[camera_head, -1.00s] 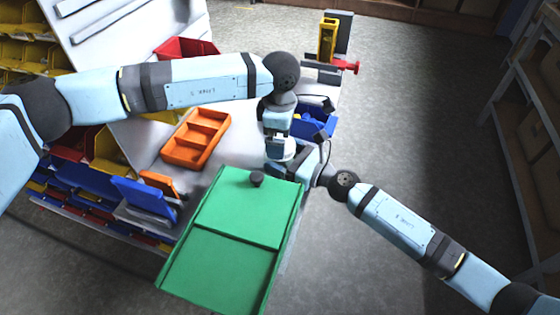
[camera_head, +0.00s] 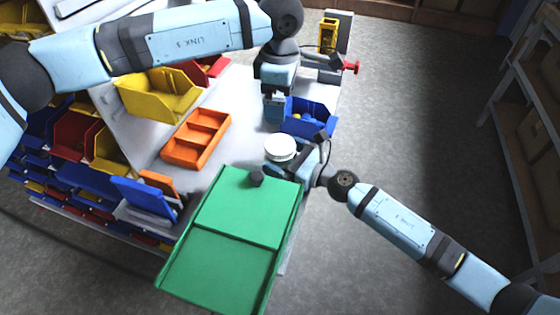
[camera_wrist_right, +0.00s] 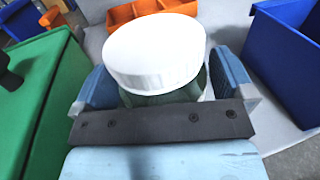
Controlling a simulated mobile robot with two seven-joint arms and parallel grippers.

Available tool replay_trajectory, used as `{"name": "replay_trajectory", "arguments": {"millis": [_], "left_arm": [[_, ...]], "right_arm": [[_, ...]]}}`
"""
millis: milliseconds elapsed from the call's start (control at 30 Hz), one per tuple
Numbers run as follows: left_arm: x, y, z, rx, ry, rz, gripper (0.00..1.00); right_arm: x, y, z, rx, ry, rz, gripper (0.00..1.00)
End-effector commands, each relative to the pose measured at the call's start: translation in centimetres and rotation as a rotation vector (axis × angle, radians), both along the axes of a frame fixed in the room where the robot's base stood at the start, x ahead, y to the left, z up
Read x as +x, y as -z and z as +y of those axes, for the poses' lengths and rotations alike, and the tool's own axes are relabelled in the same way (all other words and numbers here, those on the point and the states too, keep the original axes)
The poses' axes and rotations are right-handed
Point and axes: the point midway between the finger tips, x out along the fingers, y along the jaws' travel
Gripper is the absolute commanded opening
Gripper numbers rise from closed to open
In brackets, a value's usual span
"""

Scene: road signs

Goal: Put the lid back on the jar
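The jar (camera_wrist_right: 165,97) is greenish and mostly hidden under its wide white lid (camera_wrist_right: 155,50). The lid also shows from above in the head view (camera_head: 281,147). It rests on top of the jar and looks slightly tilted and off-centre in the right wrist view; I cannot tell if it is fully seated. My right gripper (camera_wrist_right: 165,88) has a blue finger on each side of the jar and is shut on it. My left gripper (camera_head: 273,109) points down behind the lid, apart from it, beside a blue bin. Its fingertips are too small to judge.
An orange divided tray (camera_head: 197,138) lies to the left, and the blue bin (camera_head: 309,117) stands behind. Yellow and red bins stand farther left. White tabletop is clear between them.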

Motion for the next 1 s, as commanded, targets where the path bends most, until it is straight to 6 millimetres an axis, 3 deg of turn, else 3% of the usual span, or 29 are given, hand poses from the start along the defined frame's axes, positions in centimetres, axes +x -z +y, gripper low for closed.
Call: {"name": "replay_trajectory", "arguments": {"millis": [367,800,1000], "left_arm": [[0.0,0.1,0.0,0.0,0.0,0.0,1.0],[0.0,1.3,0.0,0.0,0.0,0.0,1.0],[0.0,1.7,0.0,0.0,0.0,0.0,1.0]], "right_arm": [[-0.7,0.2,-1.1,-0.002,0.001,0.001,1.0],[-5.9,0.3,-9.0,-0.002,0.0,0.002,1.0],[-7.2,0.1,-11.1,-0.001,0.0,0.001,1.0]]}}
